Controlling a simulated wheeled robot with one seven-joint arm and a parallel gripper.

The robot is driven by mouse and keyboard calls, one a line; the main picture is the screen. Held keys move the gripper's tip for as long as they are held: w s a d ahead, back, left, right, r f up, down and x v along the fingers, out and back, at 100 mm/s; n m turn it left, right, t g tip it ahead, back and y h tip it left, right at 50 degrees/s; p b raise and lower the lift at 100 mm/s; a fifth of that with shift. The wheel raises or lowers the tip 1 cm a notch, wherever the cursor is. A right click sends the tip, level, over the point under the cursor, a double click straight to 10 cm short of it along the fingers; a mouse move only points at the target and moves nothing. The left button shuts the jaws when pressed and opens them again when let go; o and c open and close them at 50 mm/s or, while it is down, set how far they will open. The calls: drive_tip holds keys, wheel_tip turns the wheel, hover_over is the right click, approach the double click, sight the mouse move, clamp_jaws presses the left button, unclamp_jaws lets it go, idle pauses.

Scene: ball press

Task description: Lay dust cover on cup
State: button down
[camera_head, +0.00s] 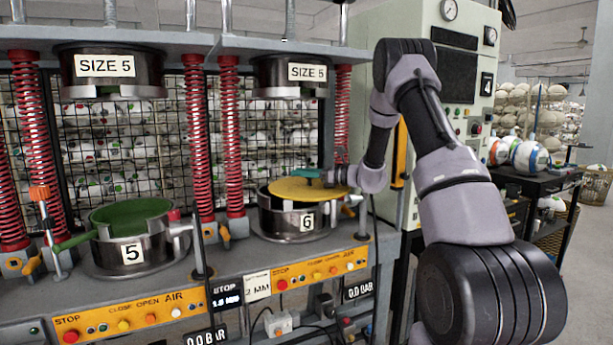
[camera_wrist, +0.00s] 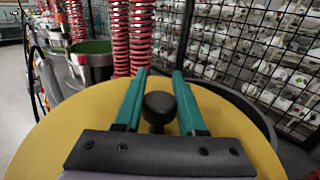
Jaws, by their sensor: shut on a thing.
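The dust cover is a flat yellow disc (camera_head: 306,189) with a dark round knob (camera_wrist: 160,106), seen close up in the wrist view. My gripper (camera_head: 312,174) has teal fingers, which stand on both sides of the knob and are shut on it. The cover lies over the top of the cup marked 6 (camera_head: 279,221), a dark metal cup at the right press station. It looks slightly tilted and off centre, and part of the cup's dark rim shows at its edge. I cannot tell whether it touches the rim all round.
Another cup (camera_head: 130,251), marked 5 and green inside, stands at the left station. Press heads labelled SIZE 5 (camera_head: 289,72) hang above both. Red springs (camera_head: 233,140) stand around the stations. A grey control cabinet (camera_head: 450,85) is behind my arm.

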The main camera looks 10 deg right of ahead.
drive_tip(key=w+a+f, duration=0.1)
drive_tip(key=w, duration=0.6)
drive_tip(key=w+a+f, duration=0.1)
drive_tip(key=w+a, duration=0.1)
drive_tip(key=w, duration=0.5)
drive_tip(key=shift+w+a+f, duration=0.3)
drive_tip(key=shift+f, duration=0.8)
idle(0.9)
drive_tip(key=shift+c, duration=2.1)
unclamp_jaws()
wheel_tip(320, 180, up, 10)
